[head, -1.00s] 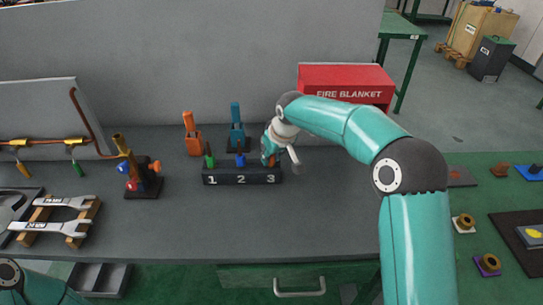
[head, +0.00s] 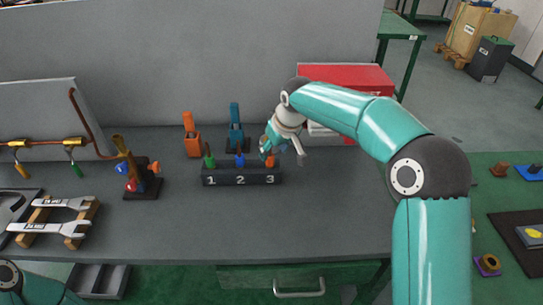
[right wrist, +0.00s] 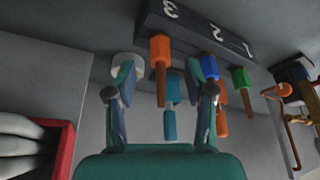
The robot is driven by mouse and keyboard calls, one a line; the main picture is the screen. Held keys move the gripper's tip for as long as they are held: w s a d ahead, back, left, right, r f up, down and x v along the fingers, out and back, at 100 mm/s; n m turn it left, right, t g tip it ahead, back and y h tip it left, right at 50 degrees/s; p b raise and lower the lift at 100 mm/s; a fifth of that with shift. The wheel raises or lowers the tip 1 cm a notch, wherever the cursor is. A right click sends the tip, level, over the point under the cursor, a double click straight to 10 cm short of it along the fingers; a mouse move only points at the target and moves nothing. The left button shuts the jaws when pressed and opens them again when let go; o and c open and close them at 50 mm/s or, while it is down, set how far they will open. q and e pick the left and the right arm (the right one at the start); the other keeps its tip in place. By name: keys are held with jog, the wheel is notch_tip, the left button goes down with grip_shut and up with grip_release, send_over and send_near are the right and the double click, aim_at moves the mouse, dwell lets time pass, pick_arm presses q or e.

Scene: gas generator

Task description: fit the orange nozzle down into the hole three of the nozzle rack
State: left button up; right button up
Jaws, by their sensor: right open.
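The black nozzle rack (head: 241,178) stands on the grey bench, with 1, 2 and 3 on its front. The orange nozzle (head: 270,161) stands upright at hole three; its lower end is hidden in the rack. It also shows against the rack's end in the right wrist view (right wrist: 159,62). A blue nozzle (head: 240,160) is at hole two and a green nozzle (head: 209,160) at hole one. My right gripper (head: 266,147) is open right by the orange nozzle. In the right wrist view its fingers (right wrist: 163,88) are spread, with the orange nozzle seen between them. My left gripper is out of view.
An orange tool (head: 192,137) and a blue tool (head: 235,130) stand behind the rack. A red fire blanket box (head: 350,76) is right of my gripper. A valve fixture (head: 141,180) and wrenches (head: 62,203) are at left. The bench in front of the rack is clear.

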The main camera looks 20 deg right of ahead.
jog(key=v, duration=0.7)
dwell(0.3)
